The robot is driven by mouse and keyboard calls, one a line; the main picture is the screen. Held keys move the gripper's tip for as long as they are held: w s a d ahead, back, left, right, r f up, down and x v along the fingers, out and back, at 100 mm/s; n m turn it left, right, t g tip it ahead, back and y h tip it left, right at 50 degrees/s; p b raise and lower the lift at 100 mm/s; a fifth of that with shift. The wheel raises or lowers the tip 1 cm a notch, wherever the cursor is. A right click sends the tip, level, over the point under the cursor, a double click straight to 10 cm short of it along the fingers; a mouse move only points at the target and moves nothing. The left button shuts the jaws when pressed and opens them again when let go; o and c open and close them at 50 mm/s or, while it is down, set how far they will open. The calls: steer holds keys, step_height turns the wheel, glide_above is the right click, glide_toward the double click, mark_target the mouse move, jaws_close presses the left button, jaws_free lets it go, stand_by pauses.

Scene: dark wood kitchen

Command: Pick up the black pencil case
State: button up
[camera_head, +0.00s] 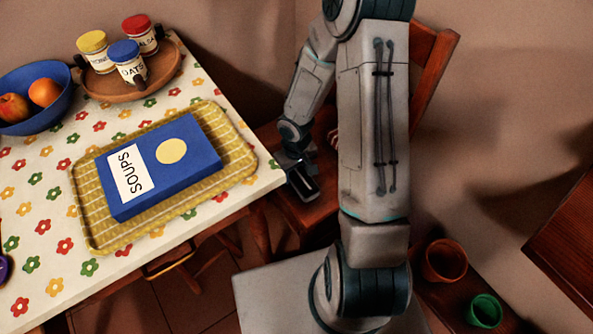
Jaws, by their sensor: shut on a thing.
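My gripper (302,181) points down over the wooden chair seat, just right of the table's corner. It is shut on a small dark thing at its fingertips. This fits the black pencil case, but the fingers and my arm hide most of it and its outline is hard to make out. I see no other black pencil case in view. I cannot tell whether the held thing touches the seat.
The flowered table (45,200) holds a woven tray (88,212) with a blue soups box (195,160), a blue fruit bowl (40,120) and a wooden tray (104,88) with jars. A chair (432,65) stands behind my arm. Orange (445,262) and green (485,311) pots stand lower right.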

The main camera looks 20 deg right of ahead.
step_height(320, 180, up, 4)
steer(key=p, duration=0.2)
steer(key=shift+f+p, duration=0.2)
steer(key=shift+p, duration=0.15)
steer(key=s+d+r+p, duration=0.4)
steer(key=s+r+p, duration=0.2)
steer(key=s, duration=0.3)
